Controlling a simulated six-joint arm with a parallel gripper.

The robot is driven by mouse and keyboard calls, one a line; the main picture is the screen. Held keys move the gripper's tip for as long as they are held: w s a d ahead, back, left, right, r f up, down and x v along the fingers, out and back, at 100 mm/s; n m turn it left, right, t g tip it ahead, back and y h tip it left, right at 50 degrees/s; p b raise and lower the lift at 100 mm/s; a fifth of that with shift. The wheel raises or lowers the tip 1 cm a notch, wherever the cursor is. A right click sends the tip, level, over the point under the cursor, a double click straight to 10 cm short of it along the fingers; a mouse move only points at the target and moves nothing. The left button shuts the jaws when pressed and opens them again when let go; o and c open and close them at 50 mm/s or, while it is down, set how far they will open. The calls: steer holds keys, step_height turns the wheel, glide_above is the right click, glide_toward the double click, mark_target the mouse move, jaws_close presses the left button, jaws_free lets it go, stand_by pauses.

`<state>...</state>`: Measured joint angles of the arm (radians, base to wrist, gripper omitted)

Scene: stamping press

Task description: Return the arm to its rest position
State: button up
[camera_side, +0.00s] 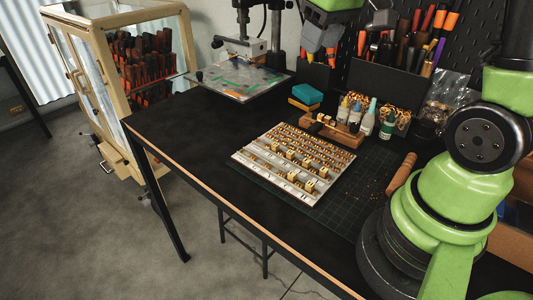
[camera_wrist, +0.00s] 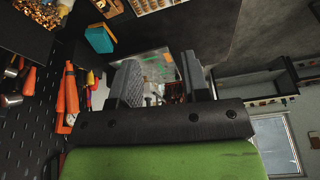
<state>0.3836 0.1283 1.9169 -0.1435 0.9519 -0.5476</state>
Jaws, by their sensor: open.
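My gripper (camera_side: 323,47) hangs high at the top middle of the side view, in front of the pegboard and above the back of the table. Its fingers point down and are apart, with nothing between them. In the wrist view, the two dark fingers of my gripper (camera_wrist: 161,88) stand apart, and the press plate shows beyond the gap. My green arm rises at the right of the side view; part of its upper links is out of the picture.
The stamping press (camera_side: 240,75) stands at the back left. A letter tray (camera_side: 293,165), teal and yellow sponges (camera_side: 306,95), bottles (camera_side: 366,122) and a wooden handle (camera_side: 402,172) lie on the black table. A glass cabinet (camera_side: 125,90) stands left. The table's front left is clear.

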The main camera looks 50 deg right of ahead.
steer(key=s+a+r+m+t+y, duration=0.2)
steer(key=s+a+r+t, duration=0.1)
steer(key=s+a, duration=0.9)
steer(key=shift+s+a+r+t, duration=0.3)
steer(key=shift+s+r+t, duration=0.1)
steer(key=shift+s, duration=0.35)
